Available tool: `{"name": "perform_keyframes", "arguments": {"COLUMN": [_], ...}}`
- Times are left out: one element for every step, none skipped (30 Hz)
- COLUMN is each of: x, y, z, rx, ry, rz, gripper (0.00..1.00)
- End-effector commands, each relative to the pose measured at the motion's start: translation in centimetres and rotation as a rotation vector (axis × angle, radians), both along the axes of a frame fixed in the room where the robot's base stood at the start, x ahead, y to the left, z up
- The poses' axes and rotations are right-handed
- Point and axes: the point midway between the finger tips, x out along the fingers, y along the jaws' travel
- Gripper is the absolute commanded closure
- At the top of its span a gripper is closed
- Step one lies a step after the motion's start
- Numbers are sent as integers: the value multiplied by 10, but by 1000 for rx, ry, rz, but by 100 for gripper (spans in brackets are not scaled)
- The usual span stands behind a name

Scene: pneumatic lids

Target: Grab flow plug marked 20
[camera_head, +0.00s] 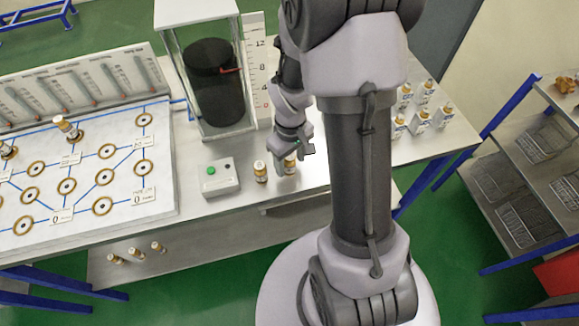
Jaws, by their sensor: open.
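The left plug stands apart, left of the gripper.
A grey box with a green button (220,177) stands left of the plugs. Behind it is a clear tank (207,90) with a black cylinder. A white board with ringed holes (85,190) fills the left. Several bottles (420,118) stand at right, near a rack (535,150).

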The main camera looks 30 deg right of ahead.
Motion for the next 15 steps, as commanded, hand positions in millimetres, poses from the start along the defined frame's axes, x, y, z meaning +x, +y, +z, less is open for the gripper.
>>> {"name": "perform_keyframes", "arguments": {"x": [-1,-1,0,0,0,0,0,0,0,0,0,0,0,0,0], "y": [0,0,0,0,0,0,0,0,0,0,0,0,0,0,0], "z": [-13,-15,-16,-15,-14,-14,-13,-13,-13,-13,-13,-13,-13,-13,-13], "rx": [1,1,0,0,0,0,0,0,0,0,0,0,0,0,0], "ry": [2,2,1,0,0,0,0,0,0,0,0,0,0,0,0], "rz": [1,1,0,0,0,0,0,0,0,0,0,0,0,0,0], "gripper": [44,44,44,44,44,44,44,46,54,60,66,73,79,85,93]}}
